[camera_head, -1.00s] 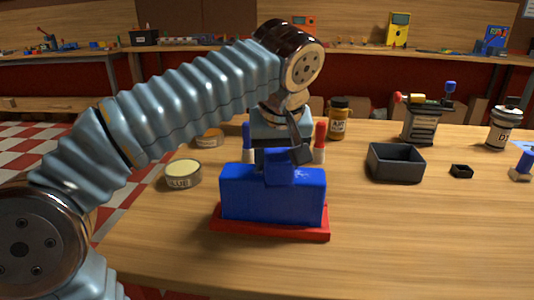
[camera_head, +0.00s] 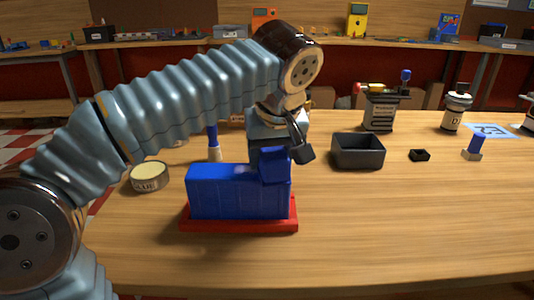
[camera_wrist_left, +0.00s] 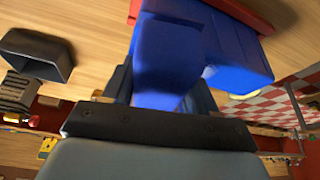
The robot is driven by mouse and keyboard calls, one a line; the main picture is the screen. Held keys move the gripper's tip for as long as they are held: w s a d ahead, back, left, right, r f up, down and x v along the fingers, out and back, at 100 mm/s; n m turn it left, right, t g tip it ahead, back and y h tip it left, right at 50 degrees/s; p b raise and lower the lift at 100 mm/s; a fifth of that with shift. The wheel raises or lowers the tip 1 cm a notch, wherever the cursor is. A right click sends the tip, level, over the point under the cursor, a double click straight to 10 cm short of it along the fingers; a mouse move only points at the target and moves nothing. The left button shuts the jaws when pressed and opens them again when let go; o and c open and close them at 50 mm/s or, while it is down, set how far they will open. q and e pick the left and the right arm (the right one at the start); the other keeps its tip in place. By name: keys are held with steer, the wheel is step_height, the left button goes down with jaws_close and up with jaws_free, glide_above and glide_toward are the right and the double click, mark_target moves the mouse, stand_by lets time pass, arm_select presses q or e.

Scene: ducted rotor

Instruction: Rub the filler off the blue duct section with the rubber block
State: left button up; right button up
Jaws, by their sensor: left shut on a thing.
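The blue duct section (camera_head: 235,195) lies on a red base (camera_head: 240,227) on the wooden table. My left gripper (camera_head: 271,153) is above its right end and shut on a blue block, which I take for the rubber block (camera_head: 274,171). The block is at the duct's top right edge; I cannot tell whether they touch. In the left wrist view the block (camera_wrist_left: 166,58) sits between my left fingers, with the duct section (camera_wrist_left: 236,55) beside and beyond it. No filler is discernible; the block hides part of the duct's top. My right gripper is out of view.
A tin of pale paste (camera_head: 149,177) stands left of the duct. A dark open box (camera_head: 358,152), a small black tray (camera_head: 420,155) and a blue-handled item (camera_head: 474,147) stand to the right. The table's front right is clear.

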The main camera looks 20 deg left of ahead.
arm_select(q)
steer(key=shift+w+d+r, duration=0.1)
steer(key=shift+w+r, duration=0.05)
steer(key=shift+r, duration=2.75)
steer(key=shift+r, duration=1.5)
